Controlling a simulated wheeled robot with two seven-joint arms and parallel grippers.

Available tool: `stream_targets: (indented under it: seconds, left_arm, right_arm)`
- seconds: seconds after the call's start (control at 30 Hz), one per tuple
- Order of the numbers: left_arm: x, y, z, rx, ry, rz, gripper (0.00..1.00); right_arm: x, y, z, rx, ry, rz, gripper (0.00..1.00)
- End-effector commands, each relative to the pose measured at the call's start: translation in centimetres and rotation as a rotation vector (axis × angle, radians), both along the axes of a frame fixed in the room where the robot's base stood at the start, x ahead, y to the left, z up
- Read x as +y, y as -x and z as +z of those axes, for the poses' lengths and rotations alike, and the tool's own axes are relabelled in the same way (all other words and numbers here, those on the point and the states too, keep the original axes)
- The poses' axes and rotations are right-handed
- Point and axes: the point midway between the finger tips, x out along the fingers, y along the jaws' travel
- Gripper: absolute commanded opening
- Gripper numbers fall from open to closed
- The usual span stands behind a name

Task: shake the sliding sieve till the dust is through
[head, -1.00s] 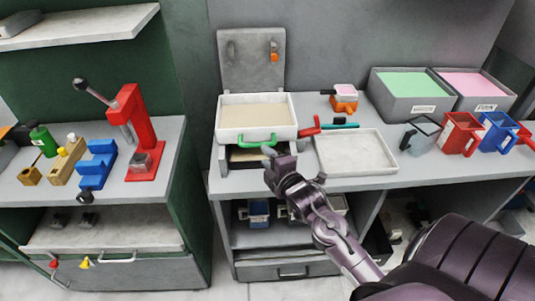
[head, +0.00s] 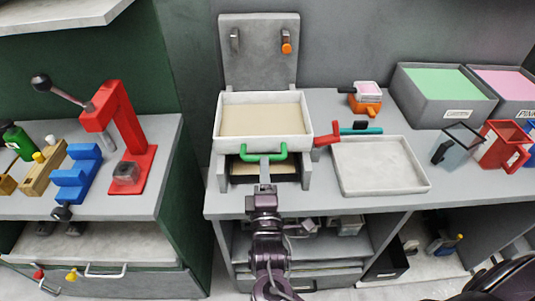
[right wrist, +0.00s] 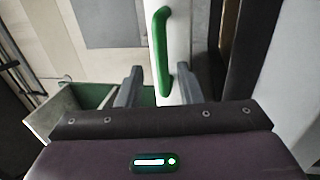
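The sliding sieve (head: 262,141) is a white tray-like box with a beige layer inside and a green handle (head: 278,155) on its front. It sits on a grey stand (head: 220,172) over a dark-edged tray (head: 242,169). My right gripper (head: 264,167) points at the handle from the front. In the right wrist view the gripper (right wrist: 159,88) has its fingers spread on either side of the near end of the green handle (right wrist: 162,48), with gaps showing on both sides. My left gripper is not in view.
An empty white tray (head: 380,188) lies right of the sieve. Grey bins (head: 440,110) and cups stand farther right. A red press (head: 120,120) stands on the left bench.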

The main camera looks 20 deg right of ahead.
Motion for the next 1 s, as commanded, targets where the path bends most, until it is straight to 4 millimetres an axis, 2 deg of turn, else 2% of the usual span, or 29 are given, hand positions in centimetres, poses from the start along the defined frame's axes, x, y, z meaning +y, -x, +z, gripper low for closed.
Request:
stream_targets:
  seconds: [0.13,0.23,0.4,0.6,0.87,1.0]
  left_arm:
    - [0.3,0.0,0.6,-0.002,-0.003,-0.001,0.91]
    - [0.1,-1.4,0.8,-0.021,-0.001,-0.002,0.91]
    - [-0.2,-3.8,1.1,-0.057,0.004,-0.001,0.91]
    - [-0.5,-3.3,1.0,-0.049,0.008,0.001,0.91]
    - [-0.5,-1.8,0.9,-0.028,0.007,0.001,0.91]
    - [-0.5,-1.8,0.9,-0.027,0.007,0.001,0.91]
  right_arm:
    - [-0.6,-2.2,0.7,-0.002,0.0,0.0,0.33]
    - [-0.9,-3.2,0.8,0.0,0.0,-0.001,0.33]
    - [-1.1,-3.8,0.7,0.003,-0.002,0.0,0.33]
    - [-1.1,-3.8,0.7,0.002,-0.003,0.0,0.33]
    - [-1.1,-3.7,0.7,0.002,-0.003,0.0,0.0]
    - [-1.1,-3.7,0.7,0.002,-0.003,0.0,0.0]
